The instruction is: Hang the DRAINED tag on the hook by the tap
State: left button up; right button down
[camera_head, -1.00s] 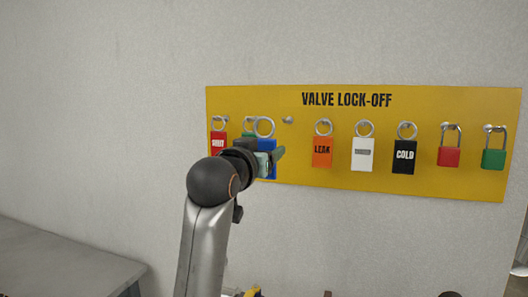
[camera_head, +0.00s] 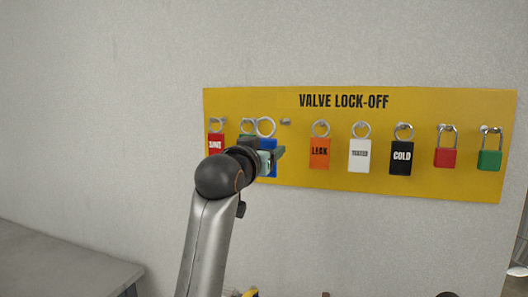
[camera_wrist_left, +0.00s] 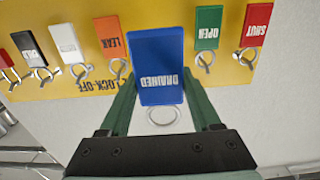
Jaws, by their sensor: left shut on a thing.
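The blue DRAINED tag (camera_wrist_left: 157,60) is gripped between the green fingers of my left gripper (camera_wrist_left: 160,92) in the left wrist view. Its metal ring (camera_wrist_left: 163,115) is clear of any hook there. In the head view my left gripper (camera_head: 271,158) is in front of the yellow board, partly hiding the blue tag (camera_head: 267,171). The tag's ring (camera_head: 265,126) stands up above it, left of an empty peg (camera_head: 286,122). The tap and its hook are not in view, nor is my right gripper.
The yellow VALVE LOCK-OFF board (camera_head: 440,105) carries red, green, orange, white and black tags, plus a red padlock (camera_head: 445,158) and a green padlock (camera_head: 490,160). A grey table (camera_head: 65,262) is at the lower left. Unclear objects show at the bottom edge.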

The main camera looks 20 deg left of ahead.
pick_arm(q)
jog(key=w, duration=0.8)
jog(key=shift+w+d, duration=0.2)
jog(key=shift+w, duration=0.2)
dwell(1.7)
jog(key=shift+w, duration=0.35)
jog(key=shift+w+d+r, duration=0.1)
jog(key=shift+w+d, duration=0.05)
jog(key=shift+w, duration=2.55)
jog(key=shift+w, duration=0.2)
jog(key=s+b, duration=0.8)
jog(key=b, duration=0.6)
jog(key=shift+a+r, duration=0.15)
jog(key=shift+a, duration=0.05)
dwell(0.5)
